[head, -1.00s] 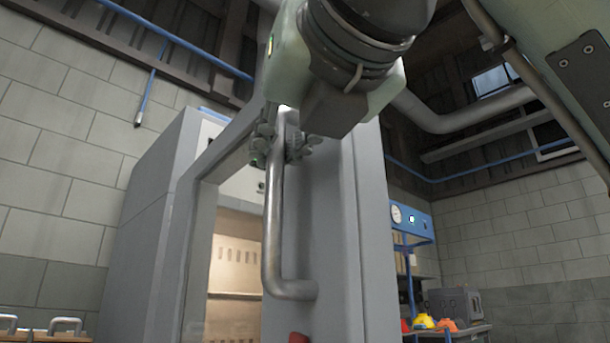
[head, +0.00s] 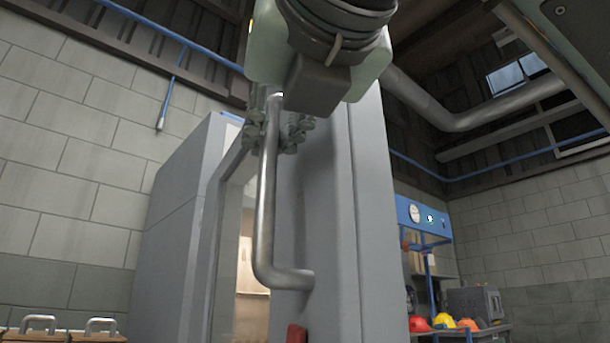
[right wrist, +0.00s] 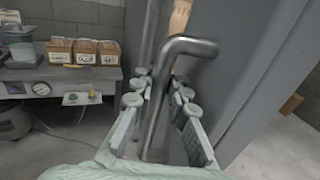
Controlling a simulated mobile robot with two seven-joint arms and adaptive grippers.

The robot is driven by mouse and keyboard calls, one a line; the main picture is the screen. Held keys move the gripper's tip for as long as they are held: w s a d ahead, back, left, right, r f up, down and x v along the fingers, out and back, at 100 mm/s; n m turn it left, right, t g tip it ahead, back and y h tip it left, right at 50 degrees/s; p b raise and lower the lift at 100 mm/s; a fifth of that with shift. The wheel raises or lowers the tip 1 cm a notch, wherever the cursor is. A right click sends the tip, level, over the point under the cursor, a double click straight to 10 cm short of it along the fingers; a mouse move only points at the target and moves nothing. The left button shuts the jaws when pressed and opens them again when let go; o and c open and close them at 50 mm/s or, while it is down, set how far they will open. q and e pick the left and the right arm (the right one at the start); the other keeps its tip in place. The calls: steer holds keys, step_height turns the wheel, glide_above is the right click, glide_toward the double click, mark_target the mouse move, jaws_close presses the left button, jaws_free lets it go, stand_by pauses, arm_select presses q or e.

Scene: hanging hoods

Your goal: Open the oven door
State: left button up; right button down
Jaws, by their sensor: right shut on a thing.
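The oven (head: 172,205) is a tall grey cabinet in the head view. Its grey door (head: 335,230) is seen at a steep angle, with a narrow lit strip of the interior (head: 250,280) showing left of the handle. The bent metal door handle (head: 264,210) runs upright and also shows in the right wrist view (right wrist: 158,95). My right gripper (head: 281,132) is shut on the handle's upper part, with its fingers (right wrist: 160,84) on both sides of the bar. My left gripper is not in view.
Several cartons (right wrist: 87,52) stand on a bench at left in the right wrist view. A blue-framed press (head: 424,217) and coloured helmets (head: 443,322) are at right. Open floor (right wrist: 285,150) shows at lower right in the wrist view.

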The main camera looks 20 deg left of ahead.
steer(key=shift+s+f, duration=0.1)
steer(key=shift+s, duration=0.05)
steer(key=c, duration=1.9)
jaws_free()
steer(key=shift+o, duration=1)
steer(key=shift+s+d, duration=0.1)
steer(key=shift+d, duration=0.05)
steer(key=shift+o, duration=1)
steer(key=v, duration=1.2)
steer(key=shift+r, duration=0.2)
